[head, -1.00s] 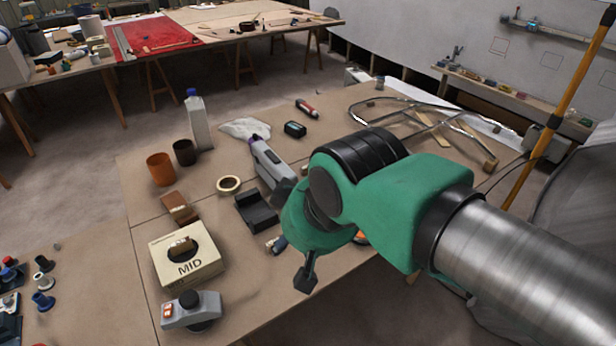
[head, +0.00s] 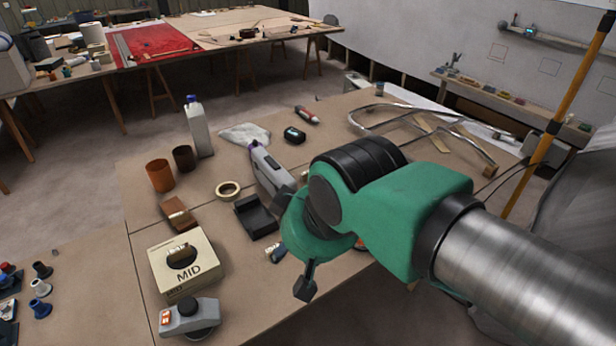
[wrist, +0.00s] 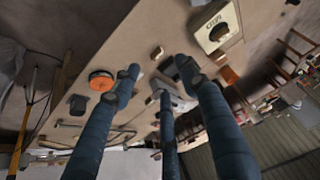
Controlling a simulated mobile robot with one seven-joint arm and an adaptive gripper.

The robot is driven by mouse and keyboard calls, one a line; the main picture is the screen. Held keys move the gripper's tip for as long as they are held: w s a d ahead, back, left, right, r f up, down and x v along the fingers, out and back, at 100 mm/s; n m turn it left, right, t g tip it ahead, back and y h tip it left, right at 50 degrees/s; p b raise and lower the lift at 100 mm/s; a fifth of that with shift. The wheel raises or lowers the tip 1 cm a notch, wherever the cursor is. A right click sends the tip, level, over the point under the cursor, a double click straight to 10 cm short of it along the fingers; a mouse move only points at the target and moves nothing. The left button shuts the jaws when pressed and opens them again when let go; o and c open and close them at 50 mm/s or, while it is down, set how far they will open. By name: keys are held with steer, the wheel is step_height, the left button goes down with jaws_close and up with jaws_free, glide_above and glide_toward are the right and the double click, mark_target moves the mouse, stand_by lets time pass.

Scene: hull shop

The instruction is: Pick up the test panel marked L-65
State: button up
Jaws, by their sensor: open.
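I can read no L-65 mark in either view, and I cannot pick out the test panel. My gripper is open and empty. In the head view one dark fingertip (head: 304,285) shows below my green wrist, over the front edge of the table. My wrist and forearm hide part of the right side of the table in the head view.
The worktable (head: 240,305) carries a MID box (head: 199,274), a grey device with a knob (head: 189,318), a black tray (head: 257,217), tape (head: 228,190), a white bottle (head: 199,131) and a bent metal frame (head: 425,108). Bare tabletop lies at front centre.

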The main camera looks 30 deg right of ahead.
steer(key=w+d+r+m+g+p, duration=0.1)
steer(key=w+d+r+m+p, duration=0.2)
steer(key=w, duration=0.6)
steer(key=w+d+r+m+p, duration=0.1)
steer(key=w+d+r, duration=0.1)
steer(key=w+r, duration=0.5)
steer(key=w+d+f+m+g+p, duration=0.15)
steer(key=w+d, duration=0.35)
steer(key=w, duration=0.5)
steer(key=w+d+f+m+p, duration=0.1)
steer(key=w+d+m+p, duration=0.3)
steer(key=w, duration=0.6)
steer(key=w+d+f+m+g+p, duration=0.2)
steer(key=w+d+f+m+p, duration=0.1)
steer(key=w+d+f, duration=1)
steer(key=w+d+f+m+p, duration=0.1)
steer(key=w+d+f+m, duration=0.1)
steer(key=d+f, duration=0.4)
steer(key=w+d+f+m+g+p, duration=0.1)
steer(key=w+d+f, duration=0.4)
steer(key=f, duration=0.6)
steer(key=shift+d+f+m+p, duration=0.35)
steer(key=shift+d+m+p, duration=0.35)
steer(key=shift+d, duration=0.5)
